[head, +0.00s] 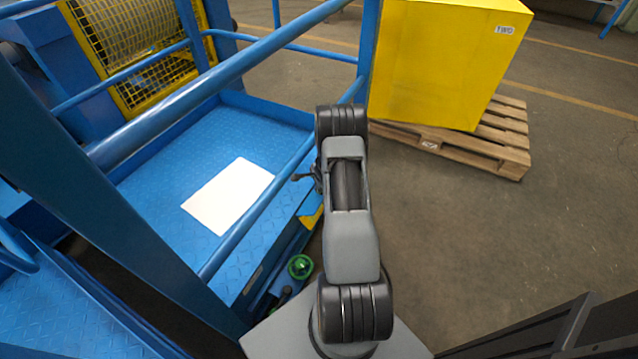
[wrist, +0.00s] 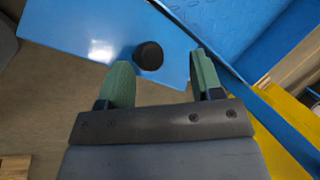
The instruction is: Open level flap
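In the wrist view a smooth blue panel (wrist: 85,22), which looks like the flap, carries a round black knob (wrist: 149,55). My gripper (wrist: 161,62) is open, its two green fingers apart. The knob shows between the fingertips, nearer the left one. I see a gap on both sides of it, and neither finger visibly grips it. Whether the knob lies between the fingers in depth or just beyond them I cannot tell.
A blue platform (head: 165,165) with railings (head: 225,75) and a white sheet (head: 228,195) lies left of my arm. A green round part (head: 300,266) sits low beside it. A yellow box (head: 440,65) stands on a wooden pallet (head: 475,150).

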